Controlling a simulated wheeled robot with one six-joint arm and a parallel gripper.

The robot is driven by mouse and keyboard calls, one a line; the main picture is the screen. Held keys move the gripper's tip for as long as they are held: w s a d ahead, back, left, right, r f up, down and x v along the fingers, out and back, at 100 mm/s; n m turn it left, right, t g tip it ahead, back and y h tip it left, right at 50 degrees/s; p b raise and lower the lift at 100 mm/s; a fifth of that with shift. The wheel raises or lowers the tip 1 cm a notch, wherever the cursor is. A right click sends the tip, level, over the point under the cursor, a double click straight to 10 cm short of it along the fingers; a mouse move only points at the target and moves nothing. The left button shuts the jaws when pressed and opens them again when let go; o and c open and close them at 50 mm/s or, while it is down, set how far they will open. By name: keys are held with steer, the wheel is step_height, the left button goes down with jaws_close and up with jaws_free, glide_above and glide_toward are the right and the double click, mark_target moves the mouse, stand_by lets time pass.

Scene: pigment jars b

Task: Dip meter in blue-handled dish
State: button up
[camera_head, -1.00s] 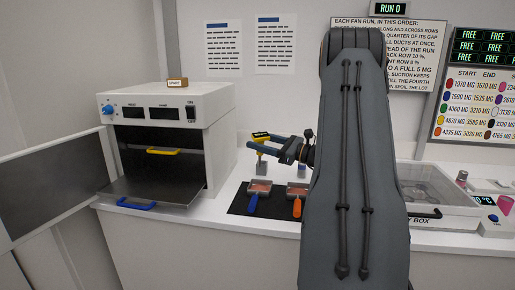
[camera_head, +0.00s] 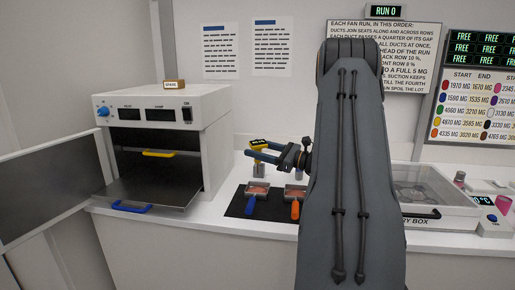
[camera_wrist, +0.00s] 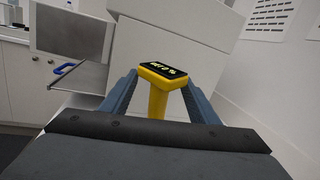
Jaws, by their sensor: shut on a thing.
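The meter is yellow with a dark display on top, and it shows in the head view (camera_head: 257,143) and in the wrist view (camera_wrist: 162,75). Its display seems to read "WET 0 %". My gripper (camera_head: 264,153) is shut on the meter's yellow body, which hangs upright between the fingers. The blue-handled dish (camera_head: 257,187) lies on a dark mat, holding reddish-brown stuff, its blue handle pointing to the front. The meter is above the back of this dish. Its lower end is hard to make out, and I cannot tell whether it touches anything.
An orange-handled dish (camera_head: 294,192) stands just right on the dark mat (camera_head: 236,208). An oven (camera_head: 163,115) with its door open and a blue-handled tray (camera_head: 150,190) pulled out stands left. A clear-lidded box (camera_head: 437,212) stands right, behind my arm.

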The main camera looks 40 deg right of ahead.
step_height(320, 180, down, 8)
steer(key=b, duration=0.3)
steer(key=shift+r+b, duration=0.25)
steer(key=shift+b, duration=0.15)
steer(key=shift+r, duration=0.1)
stand_by(1.6)
steer(key=shift+r+p, duration=2.2)
steer(key=shift+r, duration=1.75)
